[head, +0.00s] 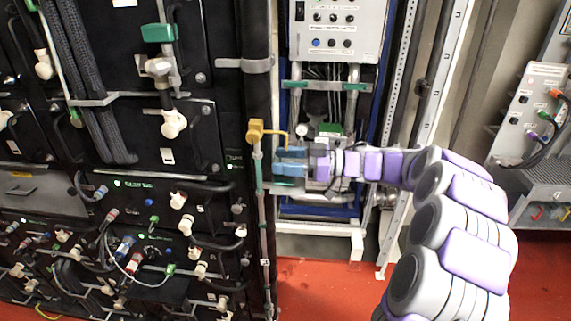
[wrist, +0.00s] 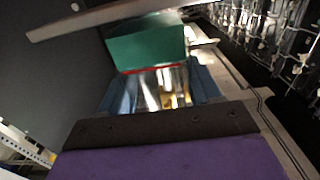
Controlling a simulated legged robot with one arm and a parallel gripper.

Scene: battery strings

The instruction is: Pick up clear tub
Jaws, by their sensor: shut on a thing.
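My gripper (head: 289,167) reaches left across the front of the narrow middle cabinet, with its blue fingers pointing left. In the wrist view, the blue fingers stand on either side of a clear, shiny tub (wrist: 166,88) with something yellow showing inside or through it. The gripper is shut on this clear tub. A thin red line runs along the tub's far edge, with a green block (wrist: 148,48) just beyond it. In the head view the fingers mostly hide the tub, and I cannot make out its shape there.
A yellow fitting (head: 256,131) on an upright pipe stands just left of the fingers. Black battery racks (head: 120,190) with cables and white connectors fill the left. A grey control box (head: 338,30) is above. Red floor (head: 320,290) is clear below. A metal bench (head: 540,175) is at right.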

